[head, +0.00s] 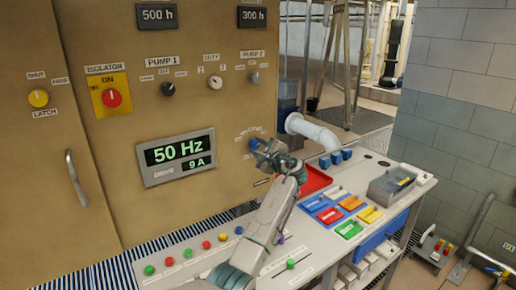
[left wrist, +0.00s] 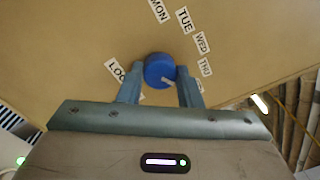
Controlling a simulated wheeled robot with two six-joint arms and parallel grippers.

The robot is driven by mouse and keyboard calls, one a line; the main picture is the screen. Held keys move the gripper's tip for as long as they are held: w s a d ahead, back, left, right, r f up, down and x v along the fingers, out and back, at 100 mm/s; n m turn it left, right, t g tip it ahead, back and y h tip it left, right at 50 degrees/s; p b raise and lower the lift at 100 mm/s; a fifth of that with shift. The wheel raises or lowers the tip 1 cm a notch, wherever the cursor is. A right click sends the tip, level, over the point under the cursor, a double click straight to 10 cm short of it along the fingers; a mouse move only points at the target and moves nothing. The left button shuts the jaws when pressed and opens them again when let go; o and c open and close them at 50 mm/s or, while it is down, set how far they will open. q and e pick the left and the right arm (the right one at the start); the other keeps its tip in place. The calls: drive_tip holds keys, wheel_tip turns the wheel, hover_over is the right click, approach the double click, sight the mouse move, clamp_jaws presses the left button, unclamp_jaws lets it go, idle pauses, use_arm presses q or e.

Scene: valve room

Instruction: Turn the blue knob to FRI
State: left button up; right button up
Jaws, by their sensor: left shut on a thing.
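The blue knob (head: 254,144) is on the tan cabinet front, low at the right, below an arc of small day labels. My left gripper (head: 264,150) reaches up to it from the desk side. In the left wrist view the blue knob (left wrist: 159,68) sits between the two fingers of my left gripper (left wrist: 160,80), which is shut on it. A white mark on the knob points to the lower right. Labels MON, TUE (left wrist: 185,20), WED and THU (left wrist: 205,65) are readable; a partly covered LOC label (left wrist: 116,70) is at left. I see no FRI label. My right gripper is not in view.
Other knobs and a 50 Hz display (head: 180,155) are on the cabinet. A white pipe (head: 312,131) stands right of the gripper.

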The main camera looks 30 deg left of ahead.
use_arm(q)
drive_tip(key=o, duration=1)
drive_tip(key=shift+d, duration=0.1)
drive_tip(key=shift+d+f, duration=0.15)
drive_tip(key=shift+d, duration=0.05)
drive_tip(key=b+v, duration=0.4)
drive_tip(key=v, duration=0.6)
drive_tip(key=shift+s+d+b, duration=0.15)
drive_tip(key=shift+d+b, duration=0.05)
drive_tip(key=shift+b, duration=0.2)
